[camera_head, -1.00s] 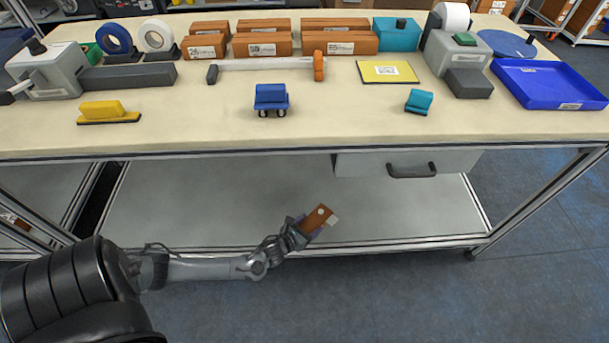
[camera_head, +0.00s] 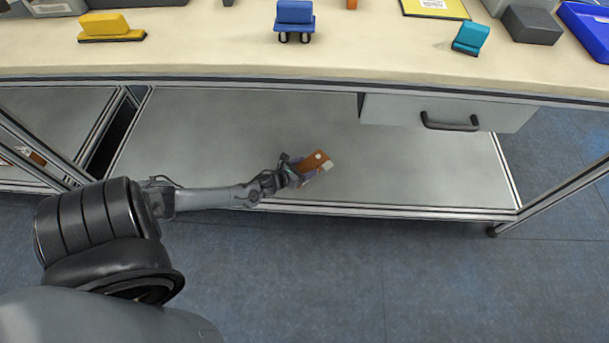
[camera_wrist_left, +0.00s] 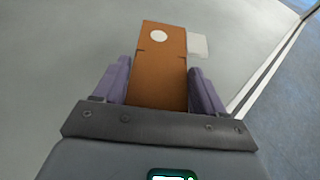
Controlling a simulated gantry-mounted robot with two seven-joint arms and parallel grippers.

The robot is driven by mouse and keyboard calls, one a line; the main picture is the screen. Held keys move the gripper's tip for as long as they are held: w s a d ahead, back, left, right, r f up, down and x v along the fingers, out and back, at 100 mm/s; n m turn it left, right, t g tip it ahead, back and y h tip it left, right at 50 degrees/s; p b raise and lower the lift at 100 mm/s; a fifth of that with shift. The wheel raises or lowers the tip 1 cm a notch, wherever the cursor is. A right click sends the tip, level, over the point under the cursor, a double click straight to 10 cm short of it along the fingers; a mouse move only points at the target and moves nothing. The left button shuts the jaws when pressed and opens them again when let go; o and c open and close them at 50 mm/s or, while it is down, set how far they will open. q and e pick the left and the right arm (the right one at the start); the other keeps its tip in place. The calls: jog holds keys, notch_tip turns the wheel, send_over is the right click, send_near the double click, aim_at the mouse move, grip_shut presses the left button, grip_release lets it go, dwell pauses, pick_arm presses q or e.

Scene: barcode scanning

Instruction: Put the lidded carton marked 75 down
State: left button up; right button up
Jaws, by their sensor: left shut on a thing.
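The carton (camera_head: 318,162) is a small brown box with a round white spot and a pale label at one side. No number 75 is readable on it. My left gripper (camera_head: 299,170) is shut on it, and the carton sticks out past the fingertips. In the left wrist view the carton (camera_wrist_left: 160,72) lies between the two purple-grey finger pads of my left gripper (camera_wrist_left: 160,85). The lower shelf (camera_head: 220,125) is behind and below the carton; I cannot tell whether they touch. My right gripper is not in view.
The worktop (camera_head: 200,50) is above the shelf, with a yellow block (camera_head: 108,27), a blue wheeled block (camera_head: 295,20) and a teal block (camera_head: 470,38) near its front edge. A grey drawer (camera_head: 445,112) hangs under it. The shelf is otherwise bare.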

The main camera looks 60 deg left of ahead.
pick_arm(q)
jog(key=shift+f+b, duration=1.65)
jog(key=shift+f, duration=0.3)
jog(key=shift+f, duration=0.15)
jog(key=o, duration=1)
